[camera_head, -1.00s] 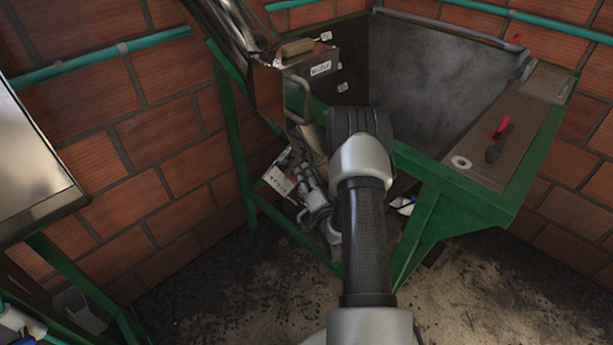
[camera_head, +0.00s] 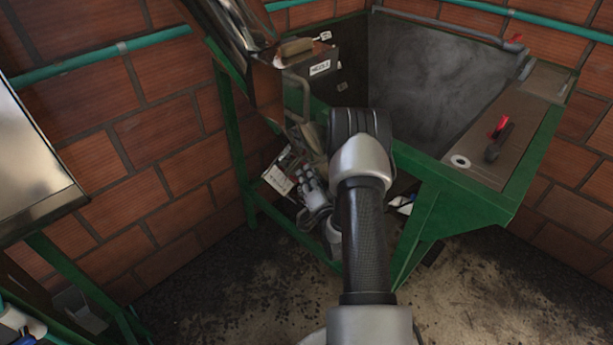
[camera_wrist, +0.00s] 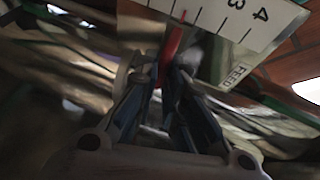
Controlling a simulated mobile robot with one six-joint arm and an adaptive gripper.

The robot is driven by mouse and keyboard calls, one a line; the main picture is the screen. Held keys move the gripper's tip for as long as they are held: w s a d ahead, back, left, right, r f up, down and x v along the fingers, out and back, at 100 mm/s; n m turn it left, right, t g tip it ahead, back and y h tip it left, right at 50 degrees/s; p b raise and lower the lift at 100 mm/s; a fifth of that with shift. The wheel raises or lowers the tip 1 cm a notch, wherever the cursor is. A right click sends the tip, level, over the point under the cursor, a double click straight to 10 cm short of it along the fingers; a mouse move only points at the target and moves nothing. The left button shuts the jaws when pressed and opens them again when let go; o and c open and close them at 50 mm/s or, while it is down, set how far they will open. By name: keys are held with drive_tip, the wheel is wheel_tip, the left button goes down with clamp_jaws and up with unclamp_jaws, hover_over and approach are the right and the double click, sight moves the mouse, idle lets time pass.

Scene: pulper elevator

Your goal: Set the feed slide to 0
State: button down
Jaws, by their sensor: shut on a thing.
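The feed slide shows in the wrist view as a red piece (camera_wrist: 172,42) in front of a white scale plate (camera_wrist: 225,18). The numbers 3 and 4 and a separate FEED label (camera_wrist: 237,77) are readable; the rest of the scale is cut off or too blurred to read. My gripper (camera_wrist: 162,78) is shut on the red piece, whose lower part is between the fingers. In the head view the scale plate (camera_head: 278,180) is low on the green frame, with my gripper (camera_head: 305,182) beside its right side.
A metal chute (camera_head: 232,30) and a dark box with a label (camera_head: 319,68) are above my gripper. A green-framed tank (camera_head: 425,75) is at the right, with a red-handled lever (camera_head: 499,128) on its ledge. Green legs (camera_head: 232,140) stand close by.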

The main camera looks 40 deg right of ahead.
drive_tip(key=f, duration=0.1)
drive_tip(key=d+f, duration=0.1)
drive_tip(key=f, duration=0.1)
drive_tip(key=d+f, duration=0.1)
drive_tip(key=shift+d+f, duration=0.15)
drive_tip(key=shift+f, duration=0.15)
drive_tip(key=c, duration=1.7)
unclamp_jaws()
drive_tip(key=shift+w+f, duration=0.1)
drive_tip(key=v, duration=1.2)
